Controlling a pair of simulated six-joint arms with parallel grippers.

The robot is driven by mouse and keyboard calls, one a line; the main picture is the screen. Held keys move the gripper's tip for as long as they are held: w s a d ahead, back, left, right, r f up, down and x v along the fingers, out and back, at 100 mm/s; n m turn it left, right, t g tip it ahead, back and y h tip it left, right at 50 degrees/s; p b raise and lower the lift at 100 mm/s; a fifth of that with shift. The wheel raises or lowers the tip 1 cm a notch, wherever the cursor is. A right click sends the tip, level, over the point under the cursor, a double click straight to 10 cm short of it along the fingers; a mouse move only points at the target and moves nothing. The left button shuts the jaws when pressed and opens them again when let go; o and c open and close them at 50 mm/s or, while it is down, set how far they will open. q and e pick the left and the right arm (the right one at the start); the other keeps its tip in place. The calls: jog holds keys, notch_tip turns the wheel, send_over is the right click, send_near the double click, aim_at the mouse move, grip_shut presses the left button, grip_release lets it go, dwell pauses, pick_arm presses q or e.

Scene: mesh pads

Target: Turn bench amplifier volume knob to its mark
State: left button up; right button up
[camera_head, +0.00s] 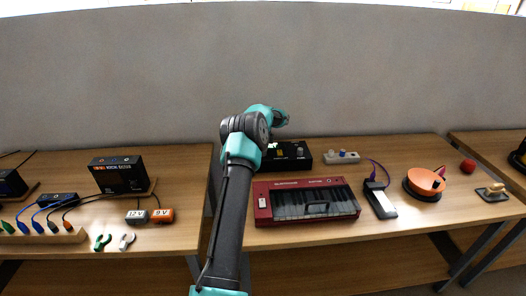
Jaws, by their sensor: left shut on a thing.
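A black box with knobs on its front, taken to be the bench amplifier (290,164), stands at the back of the middle table. A small yellow-orange patch and a grey round knob show on it. Its left end is partly covered by my arm. My left arm rises from the bottom centre and bends over at the amplifier, with its wrist end (281,117) just above the box. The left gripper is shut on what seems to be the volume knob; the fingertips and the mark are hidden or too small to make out. My right gripper is not in view.
A red keyboard (306,214) lies in front of the amplifier. The left table holds a black box (118,175), cables and clips. A grey wall stands behind.

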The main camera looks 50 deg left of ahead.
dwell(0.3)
pick_arm(q)
jog(key=o, duration=0.9)
jog(key=shift+o, duration=0.2)
notch_tip(320, 180, up, 17)
jog(key=shift+r, duration=0.2)
